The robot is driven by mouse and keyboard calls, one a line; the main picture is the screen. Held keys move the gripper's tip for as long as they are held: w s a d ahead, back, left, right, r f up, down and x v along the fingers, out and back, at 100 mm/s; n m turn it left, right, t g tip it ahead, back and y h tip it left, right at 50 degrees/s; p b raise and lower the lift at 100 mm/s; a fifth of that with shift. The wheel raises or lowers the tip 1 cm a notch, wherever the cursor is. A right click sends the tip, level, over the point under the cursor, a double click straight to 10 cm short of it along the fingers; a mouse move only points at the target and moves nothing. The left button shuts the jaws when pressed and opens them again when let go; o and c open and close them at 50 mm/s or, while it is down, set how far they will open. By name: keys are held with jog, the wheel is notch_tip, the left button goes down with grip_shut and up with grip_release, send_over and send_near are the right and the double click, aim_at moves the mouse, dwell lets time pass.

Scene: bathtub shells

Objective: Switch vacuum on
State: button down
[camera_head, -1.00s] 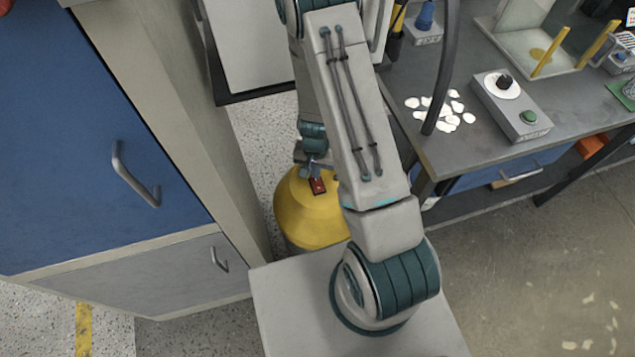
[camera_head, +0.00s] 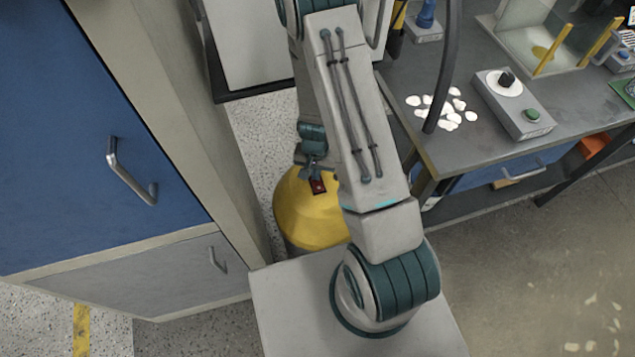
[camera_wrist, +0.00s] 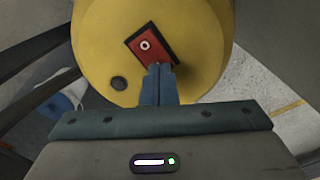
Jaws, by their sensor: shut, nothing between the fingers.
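The vacuum (camera_head: 308,215) is a yellow rounded body on the floor, partly hidden behind my arm in the head view. It also fills the upper middle of the wrist view (camera_wrist: 200,40). A red rocker switch (camera_wrist: 146,46) with a white ring mark sits on its top, and it shows small in the head view (camera_head: 318,187). My gripper (camera_wrist: 160,68) is shut and empty, its fingertips at the lower right edge of the switch. I cannot tell whether they touch it. In the head view my gripper (camera_head: 313,174) is just above the switch.
A blue and grey cabinet (camera_head: 90,130) stands close on the left. A dark workbench (camera_head: 480,145) on the right holds a control box (camera_head: 513,104) and scattered white pieces (camera_head: 448,112). A dark hose (camera_head: 445,70) rises at the bench. Speckled floor shows between cabinet and bench.

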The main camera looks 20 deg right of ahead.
jog(key=shift+f, duration=0.3)
jog(key=shift+r, duration=0.15)
jog(key=shift+r+p, duration=2.3)
jog(key=shift+r, duration=1.1)
notch_tip(320, 180, up, 19)
jog(key=s+a+n+t+y, duration=0.1)
jog(key=s+a+n+t, duration=0.1)
jog(key=n, duration=0.1)
jog(key=s+d+r+n+t+h, duration=0.1)
jog(key=s+d+r+n, duration=0.1)
jog(key=s+r, duration=1)
notch_tip(320, 180, up, 3)
jog(key=shift+s+f+n, duration=0.1)
jog(key=shift+s+n, duration=0.15)
jog(key=shift+n, duration=0.25)
